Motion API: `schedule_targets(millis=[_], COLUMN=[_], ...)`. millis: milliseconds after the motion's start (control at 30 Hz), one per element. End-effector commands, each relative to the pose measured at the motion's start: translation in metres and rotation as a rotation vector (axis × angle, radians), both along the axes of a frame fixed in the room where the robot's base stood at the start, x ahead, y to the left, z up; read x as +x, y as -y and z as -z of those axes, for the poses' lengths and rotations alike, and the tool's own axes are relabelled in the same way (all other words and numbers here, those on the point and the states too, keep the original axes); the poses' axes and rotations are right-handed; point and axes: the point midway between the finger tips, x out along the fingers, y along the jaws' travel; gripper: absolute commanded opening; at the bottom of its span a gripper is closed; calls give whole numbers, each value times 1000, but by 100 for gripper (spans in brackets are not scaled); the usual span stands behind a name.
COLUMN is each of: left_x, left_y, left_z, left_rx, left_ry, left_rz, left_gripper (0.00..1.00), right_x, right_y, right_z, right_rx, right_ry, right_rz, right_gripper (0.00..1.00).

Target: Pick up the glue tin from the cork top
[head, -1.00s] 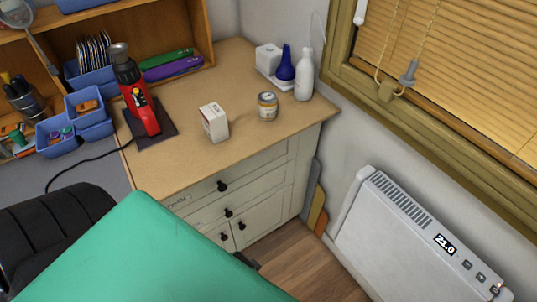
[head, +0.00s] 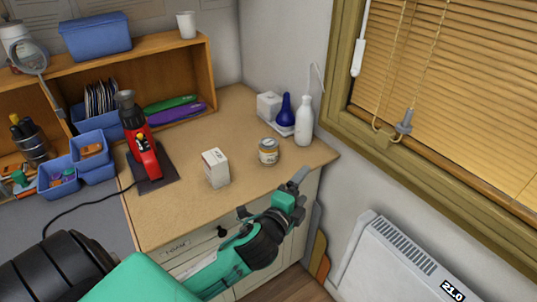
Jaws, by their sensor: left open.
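The glue tin (head: 268,151) is a small round jar with a pale label and a metallic lid. It stands upright on the cork top (head: 190,217), right of a small white box. My left gripper (head: 271,194) is at the front edge of the cork top, in front of the tin and apart from it. Its two fingers are spread with nothing between them. My green left arm comes in from the lower left. My right gripper is not in view.
The white box (head: 215,168) stands left of the tin. A white bottle (head: 304,122) and a blue bottle (head: 286,112) stand behind it. A red heat tool (head: 140,140) stands on a dark pad at left. The window frame (head: 400,150) and heater (head: 390,262) are at right.

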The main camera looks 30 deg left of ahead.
Motion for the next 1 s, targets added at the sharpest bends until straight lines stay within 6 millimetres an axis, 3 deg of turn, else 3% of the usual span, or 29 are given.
schedule_targets(millis=[33,133,200,333,467,567,667,767,800,867,1000], left_x=[15,31,36,38,39,43,52,67,75,87,109], left_y=[10,39,59,92,115,121,113,84,66,33,-57], left_z=[-26,-70,-91,-110,-110,-97,-76,-52,-43,-33,-26], left_rx=[160,513,752,1165,1572,1900,2248,2602,-2502,-2298,-1875], left_ry=[118,356,511,769,1010,1197,1384,1566,-1492,-1355,-1089], left_rz=[61,173,235,328,409,477,569,709,-717,-729,-802], left_gripper=[82,82,82,82,82,82,82,82,82,82,82], right_x=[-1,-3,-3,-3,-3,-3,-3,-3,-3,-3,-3], right_y=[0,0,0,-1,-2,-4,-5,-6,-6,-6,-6], right_z=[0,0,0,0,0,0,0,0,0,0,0], right_rx=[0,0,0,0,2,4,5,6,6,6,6], right_ry=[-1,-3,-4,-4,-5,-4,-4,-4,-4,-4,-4], right_rz=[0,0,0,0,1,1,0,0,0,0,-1], right_gripper=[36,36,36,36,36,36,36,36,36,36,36])
